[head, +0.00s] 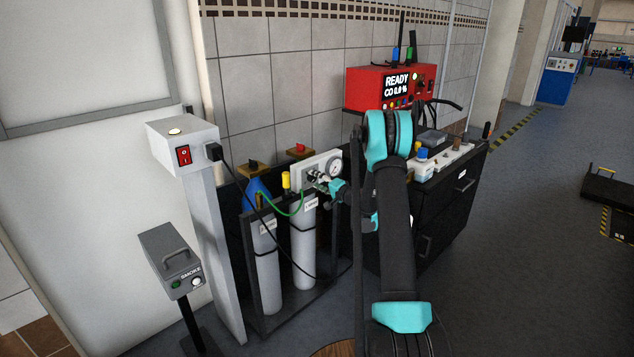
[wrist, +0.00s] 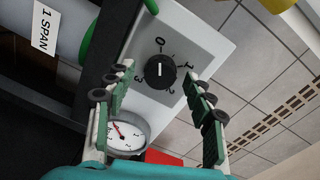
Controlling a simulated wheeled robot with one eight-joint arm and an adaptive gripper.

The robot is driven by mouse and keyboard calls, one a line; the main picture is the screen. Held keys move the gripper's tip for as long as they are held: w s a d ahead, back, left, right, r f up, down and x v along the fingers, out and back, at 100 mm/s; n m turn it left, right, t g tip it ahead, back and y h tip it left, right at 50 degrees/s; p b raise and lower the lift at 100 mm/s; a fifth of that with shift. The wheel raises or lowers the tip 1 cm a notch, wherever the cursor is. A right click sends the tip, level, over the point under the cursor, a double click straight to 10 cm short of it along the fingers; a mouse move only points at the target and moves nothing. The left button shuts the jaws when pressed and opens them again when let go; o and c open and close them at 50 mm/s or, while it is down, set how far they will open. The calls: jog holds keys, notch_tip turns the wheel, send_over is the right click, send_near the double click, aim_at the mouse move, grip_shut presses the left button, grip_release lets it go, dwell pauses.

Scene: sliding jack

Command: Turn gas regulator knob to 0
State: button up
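The black regulator knob (wrist: 160,73) sits on a grey dial plate on a white panel (wrist: 215,50) in the wrist view. A 0 is printed above it and other numerals around it. A short white mark on the knob runs roughly up and down in the picture, in line with the 0. My gripper (wrist: 161,80) is open, one finger on each side of the knob, with visible gaps on both sides. In the head view my gripper (head: 325,181) is at the white panel (head: 311,164) above the gas cylinders and partly hides the knob.
A round pressure gauge (wrist: 126,132) is beside the left finger, its needle off to the upper left. Two grey cylinders (head: 265,260) stand in a dark rack, with a green hose (head: 295,208) near the panel. A red analyser (head: 375,88) reads READY.

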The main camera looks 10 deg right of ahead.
jog(key=v, duration=1.2)
jog(key=s+a+r+n+g+h, duration=0.25)
jog(key=s+a, duration=0.25)
jog(key=s, duration=0.5)
jog(key=s+a+r+n+g+h, duration=0.15)
jog(key=s+a+g, duration=0.3)
jog(key=s, duration=0.55)
jog(key=s+d+f+n+g+h, duration=0.1)
jog(key=s+d+f+h, duration=0.1)
jog(key=s, duration=0.6)
jog(key=s+d+f+n+g+h, duration=0.1)
jog(key=s+d+h, duration=0.1)
jog(key=s, duration=0.6)
jog(key=s+d+f+n+g+h, duration=0.1)
jog(key=s+d+f+h, duration=0.1)
jog(key=s, duration=0.7)
jog(key=shift+f, duration=0.3)
jog(key=shift+s, duration=0.1)
